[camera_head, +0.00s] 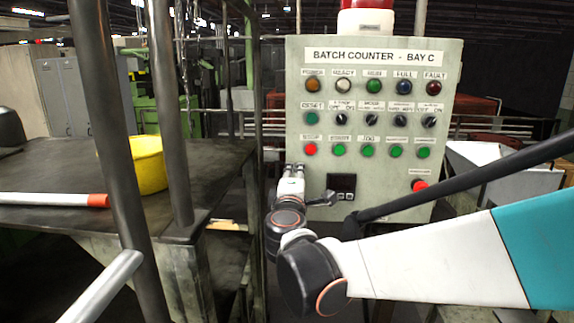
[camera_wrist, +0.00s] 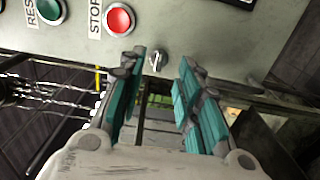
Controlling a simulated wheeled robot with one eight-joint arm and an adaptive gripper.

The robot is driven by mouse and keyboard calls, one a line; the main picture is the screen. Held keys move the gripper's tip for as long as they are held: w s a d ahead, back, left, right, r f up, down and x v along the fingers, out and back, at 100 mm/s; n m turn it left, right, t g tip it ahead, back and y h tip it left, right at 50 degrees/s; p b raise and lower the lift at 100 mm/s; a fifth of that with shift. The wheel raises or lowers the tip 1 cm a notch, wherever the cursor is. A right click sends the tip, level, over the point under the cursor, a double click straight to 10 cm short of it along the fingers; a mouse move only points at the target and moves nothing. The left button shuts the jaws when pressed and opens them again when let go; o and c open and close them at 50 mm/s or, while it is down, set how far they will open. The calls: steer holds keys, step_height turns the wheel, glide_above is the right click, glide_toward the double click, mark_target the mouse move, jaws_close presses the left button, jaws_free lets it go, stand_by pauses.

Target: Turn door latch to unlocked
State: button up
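A small grey metal latch (camera_wrist: 158,60) sits on the cabinet face near its edge in the wrist view, close to the red STOP button (camera_wrist: 119,19). Its grip looks roughly upright in that view; I cannot read any lock marking. My gripper (camera_wrist: 157,72) is open, with its teal-lined fingers on either side of the latch, and I see a gap to each finger. Whether the fingertips reach the latch's depth is unclear. In the head view my gripper (camera_head: 293,170) is at the cabinet's lower left, below the STOP button, and the latch is hidden behind it.
The grey-green cabinet (camera_head: 377,238) labelled BATCH COUNTER - BAY C carries several buttons and switches. A small black socket (camera_head: 342,186) lies right of my gripper. A dark table (camera_head: 70,222) with a yellow bucket (camera_head: 146,163) and metal posts stand at left.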

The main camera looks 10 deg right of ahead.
steer(key=s+d+v, duration=0.1)
steer(key=d+v, duration=0.1)
steer(key=v, duration=0.7)
steer(key=s+d+f+m+g+b, duration=0.3)
steer(key=s+d+f+m+g, duration=0.3)
steer(key=s+d+f+m, duration=0.45)
steer(key=s+a+f+m+g+y+b, duration=0.3)
steer(key=s+a+f+g+y, duration=0.1)
steer(key=s+a+f, duration=0.4)
step_height(320, 180, down, 3)
steer(key=s+y, duration=0.1)
steer(key=s, duration=0.1)
steer(key=shift+s+a+y, duration=0.2)
steer(key=shift+s+y, duration=0.15)
steer(key=shift+y, duration=0.05)
steer(key=shift+m, duration=0.25)
steer(key=shift+c, duration=0.6)
